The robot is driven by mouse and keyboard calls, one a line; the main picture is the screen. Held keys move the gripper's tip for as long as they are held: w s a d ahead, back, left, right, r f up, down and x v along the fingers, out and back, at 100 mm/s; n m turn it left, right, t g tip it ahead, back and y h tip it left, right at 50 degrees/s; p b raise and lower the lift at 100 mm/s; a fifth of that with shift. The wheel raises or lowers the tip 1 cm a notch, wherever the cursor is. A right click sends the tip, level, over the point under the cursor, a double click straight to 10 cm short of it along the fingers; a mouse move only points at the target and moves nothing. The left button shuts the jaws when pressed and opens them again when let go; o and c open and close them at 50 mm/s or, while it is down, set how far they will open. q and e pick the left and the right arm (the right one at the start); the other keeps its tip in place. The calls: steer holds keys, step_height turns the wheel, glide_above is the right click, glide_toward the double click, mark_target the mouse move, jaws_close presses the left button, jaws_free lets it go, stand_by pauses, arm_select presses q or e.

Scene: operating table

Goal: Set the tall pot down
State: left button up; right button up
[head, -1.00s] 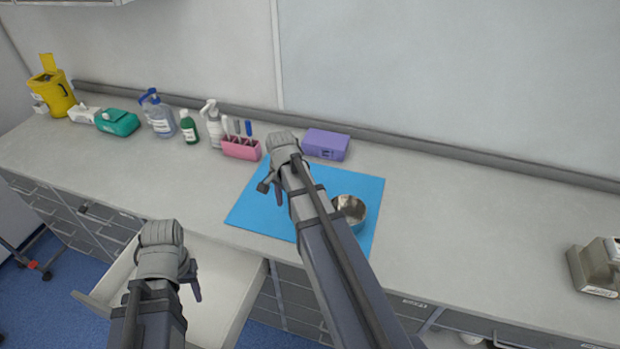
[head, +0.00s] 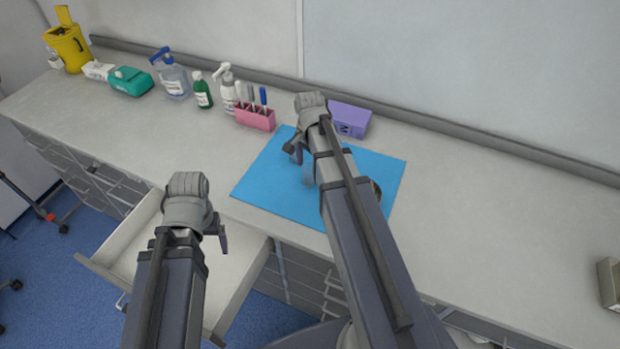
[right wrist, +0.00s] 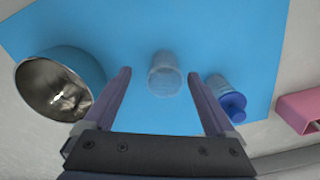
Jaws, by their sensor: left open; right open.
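A clear, open-topped pot (right wrist: 164,75) stands on the blue mat between the fingers of my right gripper (right wrist: 158,72) in the right wrist view. The fingers are apart, with gaps on both sides of it. A clear container with a blue cap (right wrist: 230,98) is just right of the right finger. I cannot tell for certain which of these is the tall pot. In the head view my right gripper (head: 300,150) is over the mat, and its arm hides much of what lies below. My left gripper (head: 195,210) is open and empty, above the pulled-out drawer.
A metal bowl (right wrist: 58,88) is on the mat (head: 275,195), left of the fingers. A pink holder (head: 255,118), a purple box (head: 349,120) and several bottles line the back. The open drawer (head: 125,245) juts from the counter's front.

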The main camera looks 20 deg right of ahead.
mark_target(310, 174)
steer(key=shift+w+d+f+b, duration=0.1)
steer(key=shift+w+f+b, duration=0.05)
steer(key=shift+f+b, duration=0.75)
steer(key=shift+w+d+f+b, duration=0.1)
steer(key=shift+w+f+b, duration=0.05)
steer(key=shift+f+b, duration=0.7)
steer(key=shift+w+f+b, duration=0.15)
steer(key=shift+f+b, duration=0.65)
steer(key=shift+f, duration=0.1)
steer(key=shift+r, duration=0.1)
jaws_close()
